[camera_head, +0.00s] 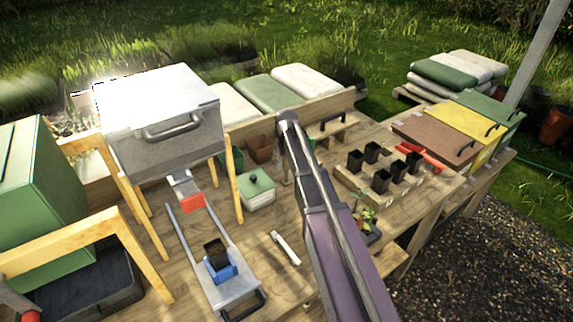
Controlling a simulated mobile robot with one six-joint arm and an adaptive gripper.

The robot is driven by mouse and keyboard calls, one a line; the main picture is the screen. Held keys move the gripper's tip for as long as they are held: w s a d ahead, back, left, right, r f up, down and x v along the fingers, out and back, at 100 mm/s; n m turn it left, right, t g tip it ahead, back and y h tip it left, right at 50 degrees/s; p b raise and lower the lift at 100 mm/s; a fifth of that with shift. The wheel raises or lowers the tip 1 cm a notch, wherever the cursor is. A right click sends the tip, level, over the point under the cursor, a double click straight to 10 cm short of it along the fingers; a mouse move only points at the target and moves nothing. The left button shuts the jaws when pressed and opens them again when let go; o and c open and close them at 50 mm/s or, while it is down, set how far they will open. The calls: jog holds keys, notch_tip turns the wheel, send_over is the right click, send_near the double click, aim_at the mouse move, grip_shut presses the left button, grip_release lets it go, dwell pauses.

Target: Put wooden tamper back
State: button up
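My long purple and grey arm (335,220) reaches up from the bottom edge over the middle of the bench, its far end near the back board. No gripper fingers can be made out, so I cannot see whether anything is held. A flat wooden piece with a black handle (332,126) rests at the back of the bench, right of my arm's far end. It may be the wooden tamper, but I cannot tell for certain. My arm hides the part of the bench behind it.
Black pots (380,181) stand in a wooden holder at the right. A blue holder with a dark pot (220,265) sits on a metal slide. A green box (257,192), a pale stick (286,248) and a seedling tray (367,228) lie near my arm. A metal box (165,145) stands on wooden legs.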

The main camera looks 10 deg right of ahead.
jog(key=shift+r, duration=0.2)
dwell(0.3)
notch_tip(320, 180, up, 12)
jog(key=p, duration=1.2)
jog(key=shift+s, duration=0.1)
dwell(0.7)
jog(key=s, duration=2.5)
jog(key=shift+d+m, duration=0.15)
jog(key=shift+m, duration=0.25)
jog(key=shift+f, duration=0.15)
notch_tip(320, 180, down, 7)
jog(key=b, duration=0.6)
jog(key=shift+b, duration=0.35)
